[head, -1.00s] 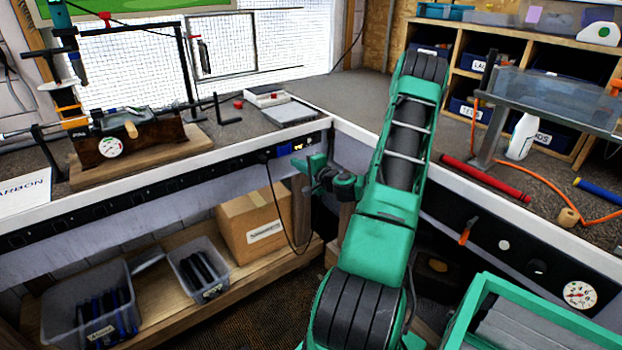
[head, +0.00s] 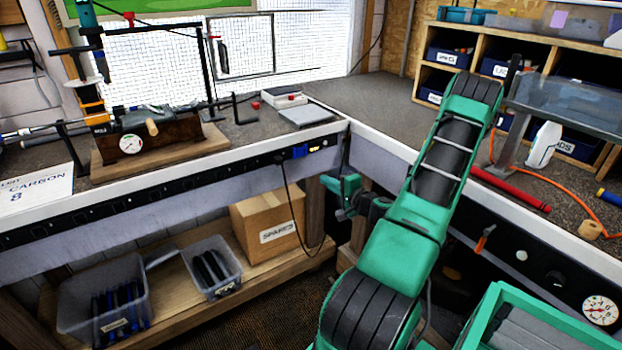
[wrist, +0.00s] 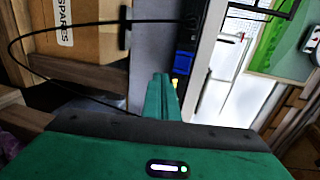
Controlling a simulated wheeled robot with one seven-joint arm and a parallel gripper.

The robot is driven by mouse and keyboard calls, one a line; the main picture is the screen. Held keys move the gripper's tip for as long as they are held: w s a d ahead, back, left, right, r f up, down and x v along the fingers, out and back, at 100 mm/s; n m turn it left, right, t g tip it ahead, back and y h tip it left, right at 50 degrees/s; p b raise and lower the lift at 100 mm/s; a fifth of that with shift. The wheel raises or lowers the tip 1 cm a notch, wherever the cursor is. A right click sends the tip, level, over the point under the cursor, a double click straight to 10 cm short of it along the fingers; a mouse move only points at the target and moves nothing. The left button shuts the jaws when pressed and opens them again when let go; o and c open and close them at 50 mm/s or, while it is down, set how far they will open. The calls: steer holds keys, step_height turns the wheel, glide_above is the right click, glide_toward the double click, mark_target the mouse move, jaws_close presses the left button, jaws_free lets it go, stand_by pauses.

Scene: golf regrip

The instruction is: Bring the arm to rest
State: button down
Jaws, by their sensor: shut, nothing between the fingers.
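My gripper (head: 345,192) is teal and hangs off the bent arm in the head view, in front of the corner where the two benches meet. In the wrist view its fingers (wrist: 161,92) are together, with nothing between them. They stand clear of the bench front as far as I can see. My arm is folded, with its elbow raised over the right bench edge in the picture.
The left bench holds a clamp rig with a dial (head: 131,144). A cardboard box labelled SPARES (head: 268,220) and plastic bins (head: 105,300) sit on the shelf below. The right bench has a red tube (head: 510,189). A teal-edged crate (head: 490,325) stands front right.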

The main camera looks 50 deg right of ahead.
steer(key=a+n+g+y, duration=0.75)
steer(key=a+n, duration=0.45)
steer(key=a, duration=0.9)
steer(key=s+a+r+g+h, duration=0.1)
steer(key=s+a+r+g, duration=0.1)
steer(key=s+r, duration=0.3)
steer(key=s+a+r+n+g+h, duration=0.1)
steer(key=s+a+r+g, duration=0.1)
steer(key=s, duration=0.9)
steer(key=s+a+r+n+g+h, duration=0.1)
steer(key=s+a+r+g, duration=0.1)
steer(key=s+r+g, duration=0.2)
steer(key=s+r, duration=0.3)
steer(key=s, duration=0.1)
steer(key=shift+r+h, duration=0.35)
steer(key=shift+s+a, duration=0.1)
